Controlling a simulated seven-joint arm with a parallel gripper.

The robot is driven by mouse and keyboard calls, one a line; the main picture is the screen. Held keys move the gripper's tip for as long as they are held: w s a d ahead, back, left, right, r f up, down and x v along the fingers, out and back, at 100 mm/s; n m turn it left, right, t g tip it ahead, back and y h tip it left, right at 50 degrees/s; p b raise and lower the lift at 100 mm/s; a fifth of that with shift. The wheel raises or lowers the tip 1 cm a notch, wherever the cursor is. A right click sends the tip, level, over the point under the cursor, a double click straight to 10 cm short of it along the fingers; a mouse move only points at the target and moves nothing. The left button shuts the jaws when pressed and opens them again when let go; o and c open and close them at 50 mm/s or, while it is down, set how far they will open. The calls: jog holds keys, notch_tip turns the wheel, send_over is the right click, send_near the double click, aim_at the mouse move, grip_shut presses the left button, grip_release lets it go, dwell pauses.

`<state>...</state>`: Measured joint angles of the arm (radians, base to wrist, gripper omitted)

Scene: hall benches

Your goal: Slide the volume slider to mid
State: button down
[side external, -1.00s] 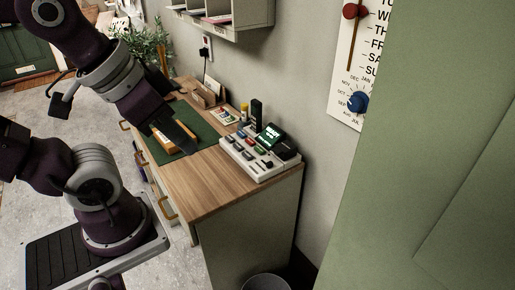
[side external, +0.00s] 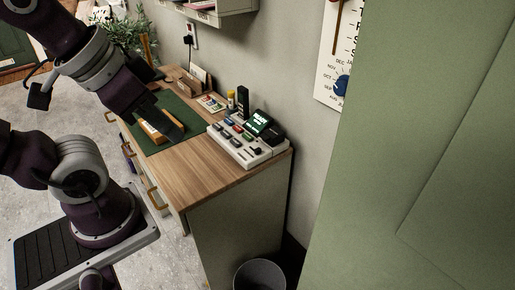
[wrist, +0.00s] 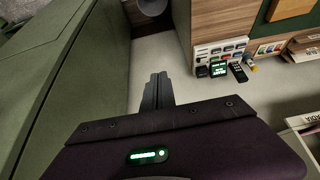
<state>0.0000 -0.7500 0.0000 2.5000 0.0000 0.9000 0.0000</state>
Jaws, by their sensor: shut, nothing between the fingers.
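A white control console (side external: 240,152) with coloured buttons and a lit green screen (side external: 257,122) sits at the right end of the wooden desk. In the wrist view the console (wrist: 208,48) is at the upper right. A small dark knob (side external: 257,150) shows on its front right part; I cannot tell whether it is the volume slider, nor its setting. My gripper (side external: 180,137) is shut and empty, to the left of the console in the side view and apart from it. Its fingers (wrist: 157,90) are together at the middle of the wrist view.
The wooden desk (side external: 200,178) has bare top in front of the console. A green mat (side external: 183,112) with a wooden-edged item (side external: 152,132) lies to the left. A black upright device (side external: 243,101) stands behind the console. A bin (side external: 260,275) is on the floor; a green panel (side external: 410,150) fills the right.

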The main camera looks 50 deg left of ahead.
jog(key=c, duration=2.1)
grip_release()
jog(key=o, duration=0.7)
jog(key=w, duration=0.2)
jog(key=w+r, duration=0.1)
jog(key=shift+w+a+g, duration=0.3)
jog(key=shift+w, duration=0.05)
jog(key=g, duration=0.5)
send_over(258, 149)
notch_tip(258, 149, down, 22)
notch_tip(258, 149, down, 10)
jog(key=shift+a+f, duration=0.1)
